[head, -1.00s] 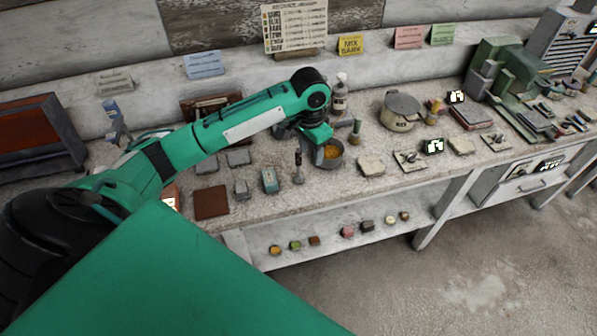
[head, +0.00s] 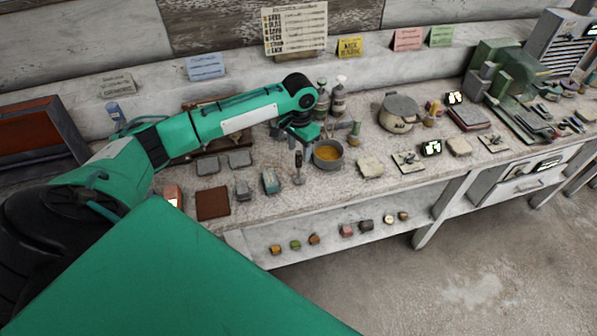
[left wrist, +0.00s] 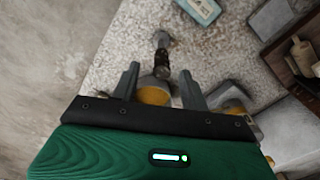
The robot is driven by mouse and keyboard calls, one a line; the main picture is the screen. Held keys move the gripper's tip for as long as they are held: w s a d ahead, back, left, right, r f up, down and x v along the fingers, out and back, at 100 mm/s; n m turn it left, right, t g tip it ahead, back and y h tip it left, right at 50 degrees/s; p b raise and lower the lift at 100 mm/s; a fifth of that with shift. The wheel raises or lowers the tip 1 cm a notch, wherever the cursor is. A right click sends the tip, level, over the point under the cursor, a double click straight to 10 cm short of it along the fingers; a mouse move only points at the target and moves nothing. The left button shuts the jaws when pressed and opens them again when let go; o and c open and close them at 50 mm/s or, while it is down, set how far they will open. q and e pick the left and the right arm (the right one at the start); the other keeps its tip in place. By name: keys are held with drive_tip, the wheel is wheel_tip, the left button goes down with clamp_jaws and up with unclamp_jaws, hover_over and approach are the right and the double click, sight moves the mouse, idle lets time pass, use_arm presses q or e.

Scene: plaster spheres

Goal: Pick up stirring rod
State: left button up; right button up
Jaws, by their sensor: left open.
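An upright slim tool with a dark handle (head: 299,167), which looks like the stirring rod, stands on the workbench between a teal block and a metal pot. It also shows in the left wrist view (left wrist: 161,62), just beyond the fingertips and between their lines. My left gripper (head: 304,140) is open and empty, above the bench close to the rod's upper end. In the left wrist view, its two fingers (left wrist: 159,80) stand apart with the pot partly visible behind them. I cannot tell the exact gap between fingers and rod. My right gripper is not in view.
The metal pot (head: 328,164) with orange contents is right beside the rod. The teal block (head: 270,182) is on the left. Bottles (head: 339,102) and a lidded pot (head: 397,122) stand behind and right. A lower shelf (head: 375,234) holds several small blocks.

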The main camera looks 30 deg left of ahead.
sight(299, 152)
use_arm(q)
wheel_tip(299, 152, down, 4)
drive_tip(key=shift+a+f+p, duration=0.1)
drive_tip(key=shift+f+p, duration=0.05)
drive_tip(key=shift+p, duration=0.9)
drive_tip(key=shift+f, duration=0.3)
drive_tip(key=c, duration=0.9)
clamp_jaws()
drive_tip(key=shift+r, duration=0.1)
